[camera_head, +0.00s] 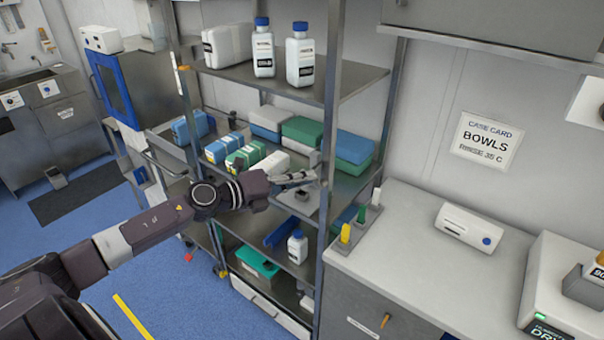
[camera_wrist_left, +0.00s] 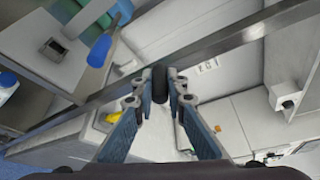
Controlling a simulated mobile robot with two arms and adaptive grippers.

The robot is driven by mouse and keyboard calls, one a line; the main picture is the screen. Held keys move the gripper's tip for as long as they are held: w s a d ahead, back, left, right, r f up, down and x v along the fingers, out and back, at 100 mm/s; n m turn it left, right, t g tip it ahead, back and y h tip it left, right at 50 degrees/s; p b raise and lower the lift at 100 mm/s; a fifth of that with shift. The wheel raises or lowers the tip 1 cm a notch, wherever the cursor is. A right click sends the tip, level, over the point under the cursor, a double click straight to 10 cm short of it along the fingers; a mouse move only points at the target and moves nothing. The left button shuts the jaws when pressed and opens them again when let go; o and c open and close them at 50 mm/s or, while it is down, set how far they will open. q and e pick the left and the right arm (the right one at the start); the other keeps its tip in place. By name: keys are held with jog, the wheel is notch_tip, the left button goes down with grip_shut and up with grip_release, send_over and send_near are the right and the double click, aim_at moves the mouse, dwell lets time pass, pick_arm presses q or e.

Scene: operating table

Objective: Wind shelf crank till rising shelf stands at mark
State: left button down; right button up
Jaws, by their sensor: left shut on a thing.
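My left gripper (camera_head: 302,180) reaches to the front right post (camera_head: 333,90) of the metal shelf unit. In the left wrist view its two fingers (camera_wrist_left: 160,95) are shut on a black rounded knob (camera_wrist_left: 160,84), which I take to be the shelf crank's handle. The rest of the crank is hidden by the fingers. Behind the gripper, a middle shelf (camera_head: 305,203) of the unit partly shows; I cannot tell whether it is the rising one. I cannot make out a height mark. My right gripper is out of view.
A counter (camera_head: 400,235) with coloured-handled tools (camera_head: 360,218) and a white box (camera_head: 468,227) stands close right of the post. White bottles (camera_head: 300,55) stand on the top shelf. Blue and green packs (camera_head: 302,130) lie behind my gripper. The blue floor (camera_head: 190,300) is mostly clear.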

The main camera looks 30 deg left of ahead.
pick_arm(q)
jog(key=shift+r, duration=0.25)
jog(key=c, duration=1.9)
grip_release()
jog(key=shift+d, duration=0.1)
jog(key=shift+c, duration=0.2)
jog(key=shift+f, duration=0.1)
jog(key=shift+s+f, duration=0.15)
jog(key=v, duration=1.1)
jog(key=shift+s+r, duration=0.25)
jog(key=shift+s, duration=0.1)
